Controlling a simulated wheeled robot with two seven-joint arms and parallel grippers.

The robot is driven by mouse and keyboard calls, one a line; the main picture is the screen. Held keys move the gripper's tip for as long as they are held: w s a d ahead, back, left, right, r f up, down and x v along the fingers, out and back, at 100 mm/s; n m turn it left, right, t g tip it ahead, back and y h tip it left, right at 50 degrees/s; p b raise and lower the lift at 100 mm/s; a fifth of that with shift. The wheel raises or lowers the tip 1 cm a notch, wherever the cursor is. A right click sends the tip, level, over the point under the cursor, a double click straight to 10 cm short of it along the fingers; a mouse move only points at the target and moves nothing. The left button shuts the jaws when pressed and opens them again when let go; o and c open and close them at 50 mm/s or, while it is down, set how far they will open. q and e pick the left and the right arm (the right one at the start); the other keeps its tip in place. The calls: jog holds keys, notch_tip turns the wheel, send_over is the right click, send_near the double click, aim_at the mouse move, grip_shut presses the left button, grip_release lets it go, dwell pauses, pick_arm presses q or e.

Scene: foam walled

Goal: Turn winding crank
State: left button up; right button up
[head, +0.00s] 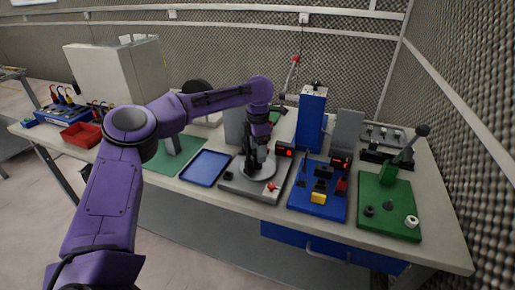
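My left arm comes in from the left, and its gripper (257,168) points down over a grey station (237,183) at the middle of the bench. The gripper is at a pale round disc (270,172) on that station. The fingers are dark and small here, so I cannot tell whether they are open or closed on something. A winding crank is not clearly seen; the gripper and wrist hide part of the station. A small red knob (271,186) sits at the station's front. My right gripper is not in view.
A blue tray (205,168) lies left of the station. A red bin (82,135) is at the far left.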

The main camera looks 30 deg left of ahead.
pick_arm(q)
notch_tip(320, 180, up, 11)
jog(key=shift+f, duration=0.2)
dwell(0.6)
